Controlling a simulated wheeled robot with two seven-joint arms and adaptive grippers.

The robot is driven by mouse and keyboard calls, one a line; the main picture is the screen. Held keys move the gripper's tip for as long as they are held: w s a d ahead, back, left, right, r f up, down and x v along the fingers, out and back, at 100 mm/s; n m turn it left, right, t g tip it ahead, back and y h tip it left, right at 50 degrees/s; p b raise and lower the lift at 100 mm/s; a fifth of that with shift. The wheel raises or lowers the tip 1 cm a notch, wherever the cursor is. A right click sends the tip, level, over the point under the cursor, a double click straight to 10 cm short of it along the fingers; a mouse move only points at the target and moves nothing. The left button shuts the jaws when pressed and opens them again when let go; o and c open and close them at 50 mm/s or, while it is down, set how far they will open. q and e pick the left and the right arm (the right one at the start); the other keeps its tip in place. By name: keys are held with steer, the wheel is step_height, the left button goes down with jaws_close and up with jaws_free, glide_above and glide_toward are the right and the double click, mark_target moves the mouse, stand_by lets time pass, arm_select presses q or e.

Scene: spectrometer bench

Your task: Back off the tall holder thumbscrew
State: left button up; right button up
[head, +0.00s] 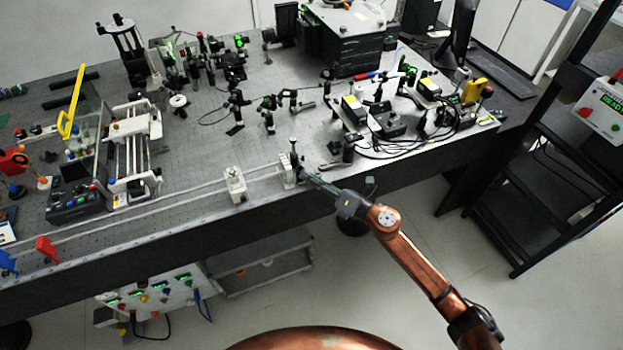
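The tall holder (287,170) is a pale upright block with a dark post on top. It stands at the right end of a pair of long rails near the table's front edge. My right gripper (304,174) reaches in from the right, its dark fingertips at the tall holder's right side. I cannot tell whether they touch it or hold anything. The thumbscrew cannot be made out; the fingers may cover it. A shorter pale holder (235,186) stands on the rails to the left. My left gripper is not in view.
The optical table (200,150) carries posts and optics behind the holder. Cabled boxes (388,122) stand to the right. A framed stage (132,150) and a control box (75,204) stand left. A black shelf rack (545,190) stands at far right. Floor in front is partly clear.

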steer(key=shift+d, duration=0.1)
steer(key=v, duration=1.2)
